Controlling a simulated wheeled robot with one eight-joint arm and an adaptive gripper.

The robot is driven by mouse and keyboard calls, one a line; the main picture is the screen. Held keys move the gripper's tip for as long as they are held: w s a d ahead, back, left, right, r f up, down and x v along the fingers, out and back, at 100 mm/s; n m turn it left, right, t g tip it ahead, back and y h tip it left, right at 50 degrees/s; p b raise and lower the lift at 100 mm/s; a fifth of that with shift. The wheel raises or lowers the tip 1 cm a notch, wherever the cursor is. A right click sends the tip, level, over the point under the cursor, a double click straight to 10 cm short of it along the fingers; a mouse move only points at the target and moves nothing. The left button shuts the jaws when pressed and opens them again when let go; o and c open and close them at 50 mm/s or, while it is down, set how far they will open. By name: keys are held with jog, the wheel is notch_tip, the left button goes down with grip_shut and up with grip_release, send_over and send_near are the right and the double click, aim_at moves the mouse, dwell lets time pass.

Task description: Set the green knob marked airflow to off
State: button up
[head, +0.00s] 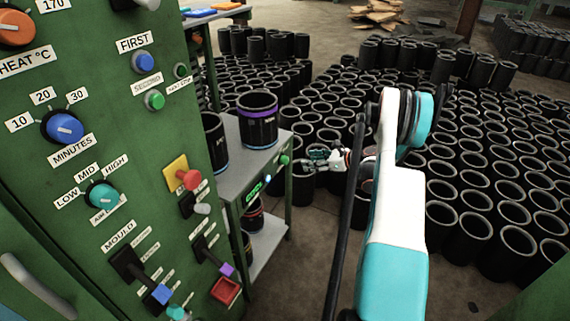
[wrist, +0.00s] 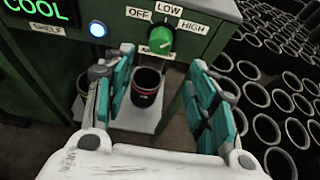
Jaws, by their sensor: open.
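A green knob (wrist: 160,40) sits on the green front of the small bench, under labels OFF, LOW and HIGH in the wrist view. Its pointer setting is too small to tell, and the label below it is unreadable. It also shows small in the head view (head: 284,159). My gripper (wrist: 162,88) is open and empty, its teal fingers apart on either side below the knob, not touching it. In the head view my gripper (head: 322,158) is just right of the bench front.
A lit COOL display (wrist: 40,10) and a blue-white light (wrist: 97,29) are left of the knob. A black sleeve (wrist: 146,88) stands on the lower shelf. The large green panel (head: 85,155) carries a teal LOW-MID-HIGH knob (head: 101,194). Many black sleeves (head: 450,180) crowd the floor at right.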

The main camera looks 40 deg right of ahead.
aim_at(288, 161)
jog(key=b+x, duration=0.3)
jog(key=x, duration=0.8)
jog(key=shift+f, duration=0.1)
jog(key=c, duration=1)
